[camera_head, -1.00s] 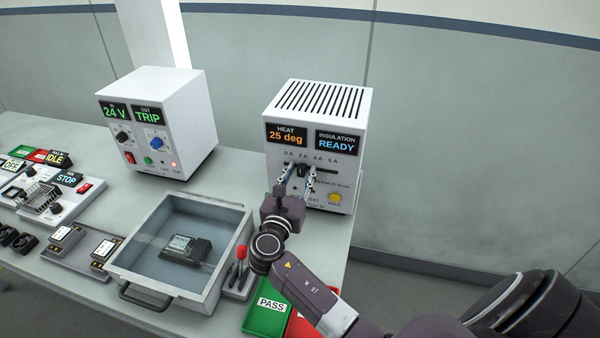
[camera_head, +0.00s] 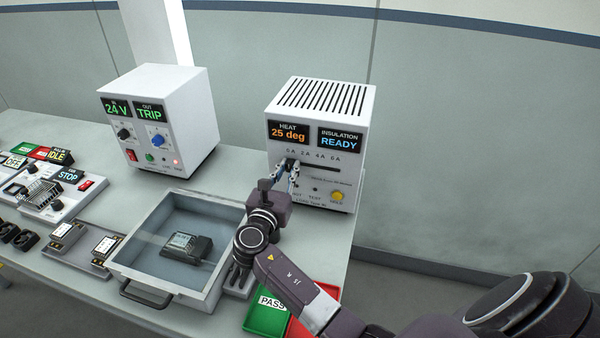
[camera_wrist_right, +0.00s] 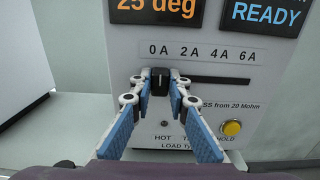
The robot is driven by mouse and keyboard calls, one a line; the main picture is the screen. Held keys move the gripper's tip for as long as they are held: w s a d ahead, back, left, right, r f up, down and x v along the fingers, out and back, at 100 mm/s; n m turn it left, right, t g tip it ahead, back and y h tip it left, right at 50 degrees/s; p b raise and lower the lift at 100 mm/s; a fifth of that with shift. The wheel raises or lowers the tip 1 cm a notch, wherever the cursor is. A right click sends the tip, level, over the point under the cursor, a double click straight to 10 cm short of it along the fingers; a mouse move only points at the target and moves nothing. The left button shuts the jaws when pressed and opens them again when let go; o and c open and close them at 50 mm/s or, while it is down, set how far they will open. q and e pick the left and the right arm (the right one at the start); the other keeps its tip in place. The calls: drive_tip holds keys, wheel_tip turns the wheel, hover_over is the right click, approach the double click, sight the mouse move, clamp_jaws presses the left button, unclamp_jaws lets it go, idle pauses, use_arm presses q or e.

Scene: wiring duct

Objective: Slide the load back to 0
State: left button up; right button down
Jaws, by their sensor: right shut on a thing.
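The load slider (camera_wrist_right: 160,82) is a black knob on a dark horizontal slot in the front of the white tester (camera_head: 318,115). In the right wrist view the knob sits at the slot's left end, below the 0A mark. My right gripper (camera_wrist_right: 160,85) is shut on the knob, one blue-padded finger on each side. In the head view the right gripper (camera_head: 286,170) reaches the tester's face, and its fingers partly hide the knob. The displays read 25 deg and READY. My left gripper is in neither view.
A yellow button (camera_wrist_right: 231,128) is at the tester's lower right. A white power supply (camera_head: 160,125) showing 24 V and TRIP stands to the left. A clear-topped box (camera_head: 215,280) with a dark part inside and a green PASS tray (camera_head: 265,318) lie in front.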

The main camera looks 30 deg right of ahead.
drive_tip(key=shift+w+a, duration=0.3)
drive_tip(key=shift+r, duration=0.1)
drive_tip(key=shift+d, duration=0.1)
drive_tip(key=c, duration=2.2)
unclamp_jaws()
drive_tip(key=o, duration=0.4)
drive_tip(key=shift+w+a, duration=0.1)
drive_tip(key=shift+a, duration=0.1)
drive_tip(key=shift+c, duration=0.2)
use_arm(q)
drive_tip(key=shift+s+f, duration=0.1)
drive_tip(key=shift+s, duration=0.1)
use_arm(e)
drive_tip(key=v, duration=1.2)
